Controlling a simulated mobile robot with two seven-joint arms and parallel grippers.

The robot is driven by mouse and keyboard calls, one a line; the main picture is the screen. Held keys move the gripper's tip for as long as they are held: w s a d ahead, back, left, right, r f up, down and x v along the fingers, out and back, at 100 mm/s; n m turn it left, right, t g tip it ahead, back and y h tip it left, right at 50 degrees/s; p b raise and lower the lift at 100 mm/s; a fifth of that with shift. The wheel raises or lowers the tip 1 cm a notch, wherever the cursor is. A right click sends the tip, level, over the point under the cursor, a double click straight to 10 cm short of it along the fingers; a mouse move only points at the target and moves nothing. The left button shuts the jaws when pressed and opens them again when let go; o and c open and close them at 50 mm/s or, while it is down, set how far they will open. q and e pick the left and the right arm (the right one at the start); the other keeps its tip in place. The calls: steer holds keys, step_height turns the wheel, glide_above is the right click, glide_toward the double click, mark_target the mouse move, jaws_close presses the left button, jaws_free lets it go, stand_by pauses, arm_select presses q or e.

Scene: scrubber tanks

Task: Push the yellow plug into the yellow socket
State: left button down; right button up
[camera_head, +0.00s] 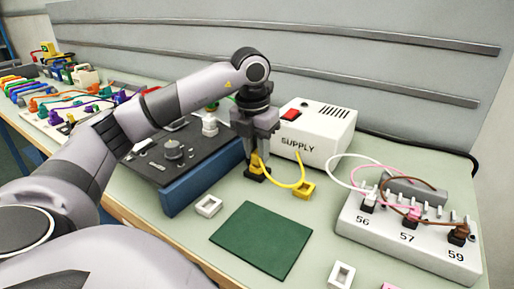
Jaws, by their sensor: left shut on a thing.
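The yellow plug (257,164), with a black lower part, is between the fingers of my left gripper (256,154), which is shut on it. The plug is just above or on the pale green bench top in front of the supply box; contact with the bench is unclear. A yellow cable (299,170) loops from the plug past the front of the supply box. The yellow socket (303,191), a small hollow block, lies on the bench to the right of the plug, apart from it. My right gripper is out of view.
The white supply box (318,133) stands behind the plug. A dark-topped blue unit (188,160) is close on the left. A green mat (262,239) and white hollow blocks (208,206) lie in front. A terminal block (403,234) with wired plugs stands at right.

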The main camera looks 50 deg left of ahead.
arm_select(q)
steer(key=shift+f, duration=0.3)
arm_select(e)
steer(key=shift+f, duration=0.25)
arm_select(q)
steer(key=shift+c, duration=1.8)
jaws_free()
step_height(320, 180, up, 8)
steer(key=p, duration=0.7)
steer(key=shift+f, duration=0.1)
steer(key=shift+r, duration=0.4)
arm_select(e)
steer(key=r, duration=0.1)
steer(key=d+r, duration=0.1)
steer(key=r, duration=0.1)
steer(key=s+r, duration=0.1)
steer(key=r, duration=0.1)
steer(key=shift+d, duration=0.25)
